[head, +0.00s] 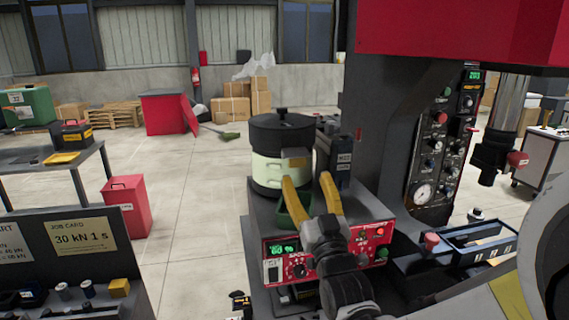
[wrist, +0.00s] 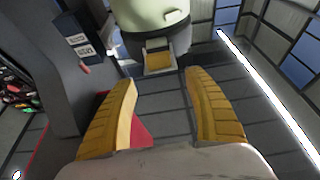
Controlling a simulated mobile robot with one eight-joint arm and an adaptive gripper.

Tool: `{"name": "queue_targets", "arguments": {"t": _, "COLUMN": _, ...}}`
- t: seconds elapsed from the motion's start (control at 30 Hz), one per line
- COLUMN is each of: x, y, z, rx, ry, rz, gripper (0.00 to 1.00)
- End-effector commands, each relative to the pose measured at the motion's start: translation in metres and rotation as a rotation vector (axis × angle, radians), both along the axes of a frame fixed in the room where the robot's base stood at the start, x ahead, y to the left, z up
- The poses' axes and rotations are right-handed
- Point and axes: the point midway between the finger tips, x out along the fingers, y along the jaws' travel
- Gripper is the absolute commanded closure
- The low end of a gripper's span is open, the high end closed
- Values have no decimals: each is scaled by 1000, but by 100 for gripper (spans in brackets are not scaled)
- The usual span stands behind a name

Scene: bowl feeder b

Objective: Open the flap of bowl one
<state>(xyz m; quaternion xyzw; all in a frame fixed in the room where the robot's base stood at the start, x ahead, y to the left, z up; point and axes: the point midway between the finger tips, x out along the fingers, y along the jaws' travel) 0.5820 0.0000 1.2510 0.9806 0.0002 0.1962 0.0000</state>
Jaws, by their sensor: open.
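A bowl feeder with a pale green body (head: 267,172) and a black lid (head: 282,128) stands on a dark base in the middle of the head view. The bowl's underside (wrist: 150,20) shows at the top of the wrist view. A small tan plate in a grey frame (wrist: 158,60), perhaps the flap, is on the bowl's near side; it looks closed. The plate also shows in the head view (head: 297,157). My gripper (head: 308,181) is open and empty, its yellow fingers spread just in front of the bowl. In the wrist view the gripper (wrist: 161,77) points at the plate without visible contact.
A green tray (head: 291,212) sits below the bowl, partly behind my fingers. A red control box (head: 285,250) with a green display is beneath. A dark labelled box (head: 343,160) stands close right of the bowl. A tall press (head: 385,120) stands further right. Open floor lies left.

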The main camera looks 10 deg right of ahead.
Motion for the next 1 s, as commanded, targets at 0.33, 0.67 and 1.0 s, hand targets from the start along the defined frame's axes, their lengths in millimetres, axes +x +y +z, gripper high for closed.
{"name": "queue_targets", "arguments": {"t": 0.33, "x": 62, "y": 0, "z": 24, "rx": 0, "ry": 2, "rz": 0, "gripper": 39}}
{"name": "queue_targets", "arguments": {"t": 0.67, "x": 78, "y": 0, "z": 32, "rx": 0, "ry": 2, "rz": 0, "gripper": 39}}
{"name": "queue_targets", "arguments": {"t": 1.0, "x": 78, "y": 0, "z": 32, "rx": 0, "ry": 2, "rz": 0, "gripper": 75}}
